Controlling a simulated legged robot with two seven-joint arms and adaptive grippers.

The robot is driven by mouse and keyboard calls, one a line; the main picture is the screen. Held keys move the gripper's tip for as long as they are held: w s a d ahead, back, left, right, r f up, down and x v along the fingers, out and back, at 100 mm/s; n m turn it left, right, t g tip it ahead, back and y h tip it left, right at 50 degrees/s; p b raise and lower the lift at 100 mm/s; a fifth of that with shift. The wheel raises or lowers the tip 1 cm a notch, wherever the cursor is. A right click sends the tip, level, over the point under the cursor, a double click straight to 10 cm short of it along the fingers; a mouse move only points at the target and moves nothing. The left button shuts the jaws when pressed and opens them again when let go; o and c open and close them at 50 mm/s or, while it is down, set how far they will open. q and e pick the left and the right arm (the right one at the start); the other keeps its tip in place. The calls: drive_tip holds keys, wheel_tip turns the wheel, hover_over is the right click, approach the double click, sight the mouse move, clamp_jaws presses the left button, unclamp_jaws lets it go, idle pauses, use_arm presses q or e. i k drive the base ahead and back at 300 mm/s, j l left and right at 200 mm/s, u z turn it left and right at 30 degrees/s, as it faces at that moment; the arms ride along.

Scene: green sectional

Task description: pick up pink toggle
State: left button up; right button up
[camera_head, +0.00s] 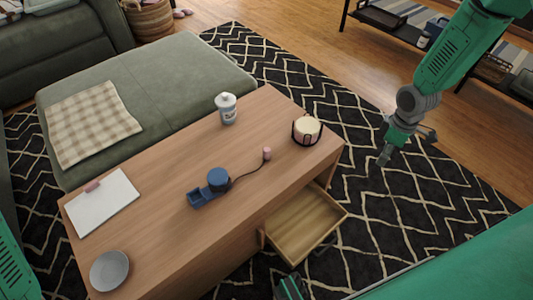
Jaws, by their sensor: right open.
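A small pink toggle (267,153) sits on the wooden coffee table (160,223) at the end of a thin dark cord. The cord runs to a blue device (217,181) with a round top and an open tray. Another small pink piece (92,186) lies at the edge of a white board (102,206) on the left of the table. My right gripper (391,152) is open and empty. It hangs over the rug, right of the table and well apart from the toggle.
A white jar (227,108), a candle in a dark holder (307,130) and a grey bowl (109,270) stand on the table. An open drawer (304,224) juts from its front right. A green ottoman (165,80) lies behind.

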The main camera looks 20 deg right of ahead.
sight(266, 151)
drive_tip(key=l+u, duration=0.15)
drive_tip(key=l, duration=0.3)
drive_tip(key=k+l+u, duration=0.15)
drive_tip(key=l, duration=0.3)
drive_tip(key=l+u, duration=0.15)
drive_tip(key=l, duration=0.3)
